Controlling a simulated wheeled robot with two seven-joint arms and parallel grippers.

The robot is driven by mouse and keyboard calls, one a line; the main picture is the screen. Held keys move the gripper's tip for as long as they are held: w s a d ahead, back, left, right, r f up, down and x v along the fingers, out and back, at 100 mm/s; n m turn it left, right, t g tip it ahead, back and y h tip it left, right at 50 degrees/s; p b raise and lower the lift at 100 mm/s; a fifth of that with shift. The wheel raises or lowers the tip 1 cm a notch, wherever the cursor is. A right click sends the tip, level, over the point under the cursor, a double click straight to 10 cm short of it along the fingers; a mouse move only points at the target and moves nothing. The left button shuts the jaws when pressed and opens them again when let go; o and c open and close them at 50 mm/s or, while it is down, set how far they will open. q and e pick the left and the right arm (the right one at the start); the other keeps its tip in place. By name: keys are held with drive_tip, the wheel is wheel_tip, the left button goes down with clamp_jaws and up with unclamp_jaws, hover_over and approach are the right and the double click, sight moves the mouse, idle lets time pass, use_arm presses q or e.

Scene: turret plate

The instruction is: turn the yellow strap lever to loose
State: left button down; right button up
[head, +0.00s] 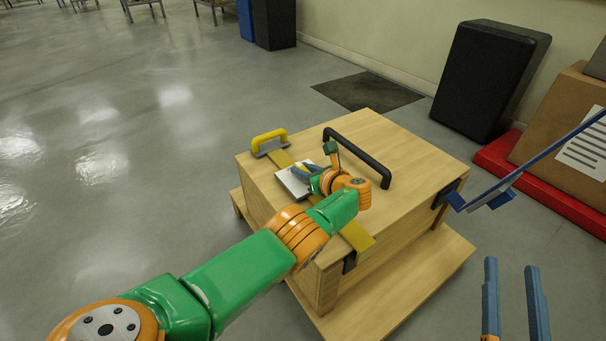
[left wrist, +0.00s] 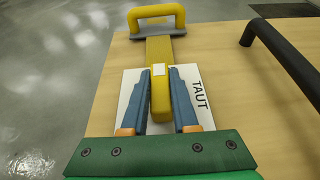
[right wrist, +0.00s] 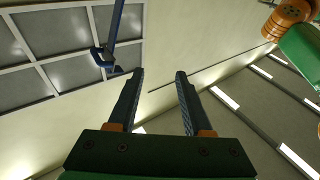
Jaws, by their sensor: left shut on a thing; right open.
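The yellow strap lever (left wrist: 160,98) stands between the two blue fingers of my left gripper (left wrist: 164,100), which is shut on it. A white plate (left wrist: 131,88) lies around the lever and carries the word TAUT on its right side; no other word on it shows. In the head view, my left gripper (head: 302,172) is over the wooden box (head: 395,130), and the arm hides most of the lever. A yellow strap (head: 357,237) runs across the box top and over its front edge. My right gripper (head: 513,300) is open and empty, to the right of the box.
A yellow handle (head: 270,137) stands at the strap's far end. A black bar handle (head: 358,157) arches over the box top, close to my left gripper. A blue bar (head: 530,167) hangs right of the box. The floor at left is clear.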

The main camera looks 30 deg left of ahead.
use_arm(q)
drive_tip(key=shift+b, duration=0.4)
use_arm(e)
drive_tip(key=s+r+t+y, duration=0.2)
drive_tip(key=s+r+t, duration=0.2)
drive_tip(key=r, duration=0.3)
drive_tip(key=shift+a+r+n+y, duration=0.15)
drive_tip(key=shift+r+n+y, duration=0.15)
drive_tip(key=shift+n, duration=0.1)
use_arm(q)
drive_tip(key=c, duration=0.7)
unclamp_jaws()
